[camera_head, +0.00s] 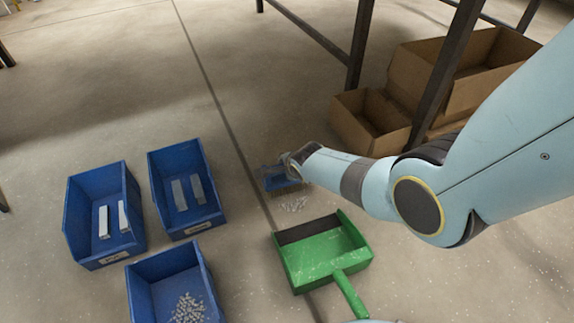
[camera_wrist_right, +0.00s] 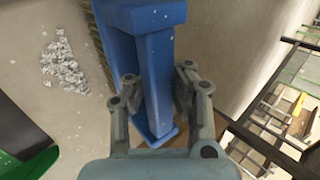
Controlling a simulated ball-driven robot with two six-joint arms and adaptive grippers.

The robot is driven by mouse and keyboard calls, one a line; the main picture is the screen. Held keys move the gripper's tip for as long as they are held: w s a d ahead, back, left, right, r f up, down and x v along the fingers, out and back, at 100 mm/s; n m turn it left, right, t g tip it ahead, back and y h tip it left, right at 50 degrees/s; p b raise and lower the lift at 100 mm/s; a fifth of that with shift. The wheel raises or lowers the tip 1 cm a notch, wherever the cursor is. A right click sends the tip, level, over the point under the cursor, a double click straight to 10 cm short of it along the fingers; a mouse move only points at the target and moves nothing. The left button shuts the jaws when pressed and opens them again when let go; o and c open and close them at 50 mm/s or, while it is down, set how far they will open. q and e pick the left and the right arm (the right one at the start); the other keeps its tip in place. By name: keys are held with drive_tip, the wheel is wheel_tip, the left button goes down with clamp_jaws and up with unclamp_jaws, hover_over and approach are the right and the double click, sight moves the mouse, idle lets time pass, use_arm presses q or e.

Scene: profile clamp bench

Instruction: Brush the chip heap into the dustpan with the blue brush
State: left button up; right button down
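The blue brush (camera_head: 277,182) is at the floor in the middle of the head view, beside the pale chip heap (camera_head: 293,203). My right gripper (camera_head: 294,160) is at its handle. In the right wrist view, the fingers of my right gripper (camera_wrist_right: 158,88) lie on both sides of the blue brush handle (camera_wrist_right: 155,75) and appear closed on it. The bristles face the chip heap (camera_wrist_right: 63,62), with a gap of bare floor between. The green dustpan (camera_head: 325,262) lies just in front of the heap, its dark lip toward it; its edge shows in the wrist view (camera_wrist_right: 32,165). My left gripper is not in view.
Blue bins (camera_head: 75,222) with metal pieces or chips stand on the left. Cardboard boxes (camera_head: 355,125) and dark table legs (camera_head: 360,45) stand behind and right of the brush. The floor around the dustpan is clear.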

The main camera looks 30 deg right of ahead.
drive_tip(key=shift+s+a, duration=0.15)
drive_tip(key=shift+s, duration=0.9)
drive_tip(key=shift+s+a+p, duration=0.1)
drive_tip(key=shift+s+p, duration=0.2)
drive_tip(key=shift+s, duration=0.45)
drive_tip(key=shift+s+f, duration=0.1)
drive_tip(key=s, duration=0.2)
drive_tip(key=shift+s+a, duration=0.15)
drive_tip(key=shift+s, duration=0.55)
drive_tip(key=shift+s+a+f, duration=0.1)
drive_tip(key=shift+s+a, duration=0.1)
drive_tip(key=shift+s, duration=0.75)
drive_tip(key=shift+s, duration=0.1)
